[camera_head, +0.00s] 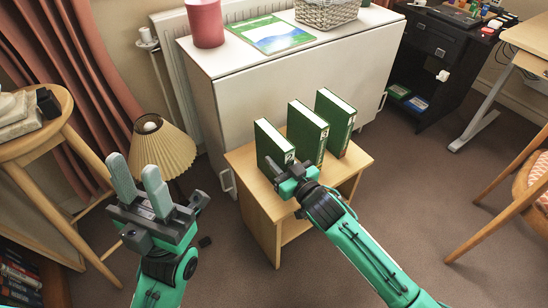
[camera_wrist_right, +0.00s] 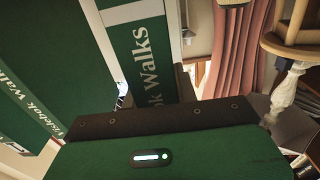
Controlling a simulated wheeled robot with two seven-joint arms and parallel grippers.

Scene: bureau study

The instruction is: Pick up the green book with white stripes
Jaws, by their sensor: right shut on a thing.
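Three green books with white spine markings stand upright in a row on a small wooden table (camera_head: 240,158): the left book (camera_head: 268,138), the middle book (camera_head: 306,132) and the right book (camera_head: 336,118). My right gripper (camera_head: 284,172) is at the near spine of the left book and shut on it. In the right wrist view this book's green spine (camera_wrist_right: 150,60) shows white "Walks" lettering and a white band; the fingertips are hidden. Another green book (camera_wrist_right: 40,60) fills the left of that view. My left gripper (camera_head: 136,174) is open and empty, left of the table.
A white cabinet (camera_head: 235,105) stands right behind the table, with a red candle (camera_head: 206,22), a flat green-and-blue booklet (camera_head: 270,34) and a wicker basket (camera_head: 325,12) on top. A lamp (camera_head: 162,150) stands near my left gripper. Carpet at right of the table is clear.

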